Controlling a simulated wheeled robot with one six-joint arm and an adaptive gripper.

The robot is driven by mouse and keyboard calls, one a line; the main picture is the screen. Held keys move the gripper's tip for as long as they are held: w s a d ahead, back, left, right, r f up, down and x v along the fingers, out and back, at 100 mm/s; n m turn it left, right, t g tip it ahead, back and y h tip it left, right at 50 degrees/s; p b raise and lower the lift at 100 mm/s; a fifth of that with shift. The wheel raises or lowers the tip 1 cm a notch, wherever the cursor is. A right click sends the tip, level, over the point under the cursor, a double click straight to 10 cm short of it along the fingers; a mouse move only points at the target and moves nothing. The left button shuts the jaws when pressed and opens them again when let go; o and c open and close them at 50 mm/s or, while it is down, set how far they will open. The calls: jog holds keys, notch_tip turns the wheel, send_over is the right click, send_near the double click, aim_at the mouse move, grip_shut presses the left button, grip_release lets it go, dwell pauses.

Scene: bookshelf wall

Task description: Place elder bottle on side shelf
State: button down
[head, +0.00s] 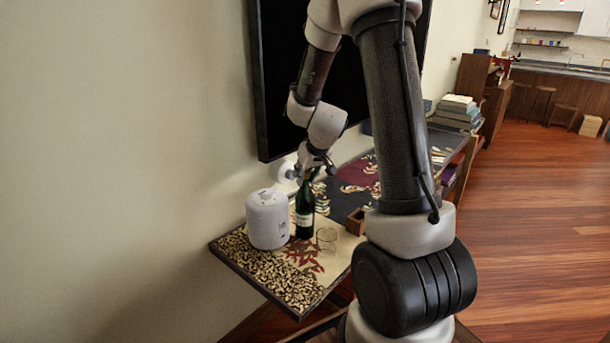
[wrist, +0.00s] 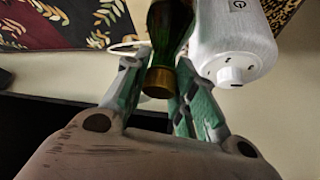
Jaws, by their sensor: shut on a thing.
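The elder bottle (head: 304,212), dark green with a pale label, is upright at the side shelf (head: 288,285), whose top has a leaf and speckle pattern. Its base appears at the shelf surface; I cannot tell whether it touches. My gripper (head: 307,172) comes from above and is shut on the bottle's neck. In the wrist view, the green bottle (wrist: 172,28) with its gold-brown cap (wrist: 158,83) sits between the two fingers of my gripper (wrist: 160,66). The fingers hide part of the neck.
A white rounded cylinder (head: 267,220) stands close left of the bottle and also shows in the wrist view (wrist: 232,40). A clear glass (head: 327,240) stands close right, with a small wooden box (head: 356,221) beyond. A black wall screen (head: 285,80) is behind. The shelf's front left is clear.

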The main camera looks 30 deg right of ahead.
jog(key=c, duration=1.6)
grip_release()
jog(key=shift+f, duration=0.1)
jog(key=o, duration=0.4)
jog(key=shift+o, duration=0.2)
